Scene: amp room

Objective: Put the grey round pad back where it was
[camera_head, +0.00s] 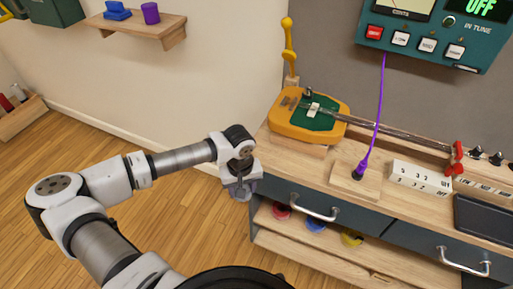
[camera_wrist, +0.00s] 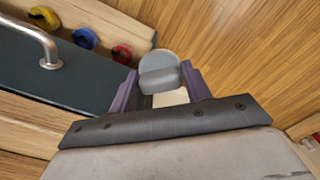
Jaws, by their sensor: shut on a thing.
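My gripper (camera_wrist: 160,88) is shut on the grey round pad (camera_wrist: 158,62). In the wrist view the pad stands between the two purple-grey fingers, its round top showing beyond the tips. A pale patch shows below it between the fingers. In the head view my gripper (camera_head: 242,188) hangs just left of the bench's left end, near drawer height; the pad is hard to make out there. Red (camera_head: 281,211), blue (camera_head: 315,226) and yellow (camera_head: 352,238) round pieces sit in the open shelf under the drawer. The wrist view shows the red (camera_wrist: 122,53), blue (camera_wrist: 85,38) and yellow (camera_wrist: 44,17) pieces too.
A dark drawer front with a metal handle (camera_head: 315,211) is above the shelf. On the bench are a yellow guitar-like instrument (camera_head: 290,125), a socket block with a purple cable (camera_head: 363,165) and a white numbered block (camera_head: 420,177).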

